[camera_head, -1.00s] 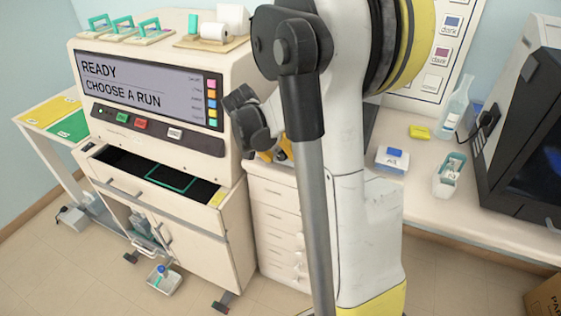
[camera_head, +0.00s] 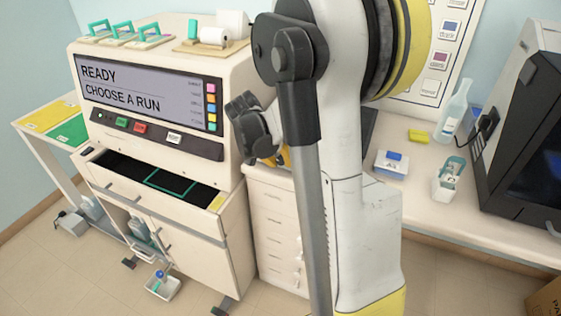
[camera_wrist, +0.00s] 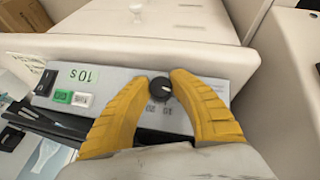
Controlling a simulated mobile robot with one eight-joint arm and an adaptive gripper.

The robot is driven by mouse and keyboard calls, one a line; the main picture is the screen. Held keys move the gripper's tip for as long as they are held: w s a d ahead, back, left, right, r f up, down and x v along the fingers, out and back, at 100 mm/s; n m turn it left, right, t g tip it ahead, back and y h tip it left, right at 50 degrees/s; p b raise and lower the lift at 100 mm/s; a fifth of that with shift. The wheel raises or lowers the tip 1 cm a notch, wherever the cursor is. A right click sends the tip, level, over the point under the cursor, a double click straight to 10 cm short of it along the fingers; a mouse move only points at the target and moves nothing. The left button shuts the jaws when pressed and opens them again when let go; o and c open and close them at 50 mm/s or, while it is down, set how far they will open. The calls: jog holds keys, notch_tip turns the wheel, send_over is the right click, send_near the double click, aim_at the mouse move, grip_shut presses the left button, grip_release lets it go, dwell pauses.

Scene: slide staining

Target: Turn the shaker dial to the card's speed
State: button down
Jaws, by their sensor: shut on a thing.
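In the wrist view the shaker dial (camera_wrist: 160,86) is a small round black knob with a light pointer line, set on a grey panel (camera_wrist: 118,77). My gripper (camera_wrist: 163,82) has its two yellow fingers closed in on the dial from both sides, the tips against it. Small printed marks, partly between the fingers, show below the dial; they are hard to read. In the head view my gripper (camera_head: 277,157) is mostly hidden behind my arm. I cannot make out a speed card.
A green button (camera_wrist: 63,96) and a white button (camera_wrist: 82,99) sit left of the dial. The staining machine (camera_head: 147,95) shows "READY CHOOSE A RUN" and has its drawer (camera_head: 150,200) open. A blue-topped box (camera_head: 391,164) and a flask (camera_head: 452,112) stand on the right counter.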

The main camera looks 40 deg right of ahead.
jog(key=m+t+y, duration=0.1)
jog(key=m+t, duration=0.1)
jog(key=t, duration=0.1)
jog(key=shift+s+m+p, duration=0.1)
jog(key=shift+m+p, duration=0.2)
jog(key=shift+m, duration=0.1)
jog(key=m+t+y+b, duration=0.1)
jog(key=m+t, duration=0.1)
jog(key=t, duration=0.1)
jog(key=shift+f, duration=0.1)
jog(key=shift+m, duration=0.4)
jog(key=c, duration=1.1)
grip_release()
jog(key=v, duration=1.2)
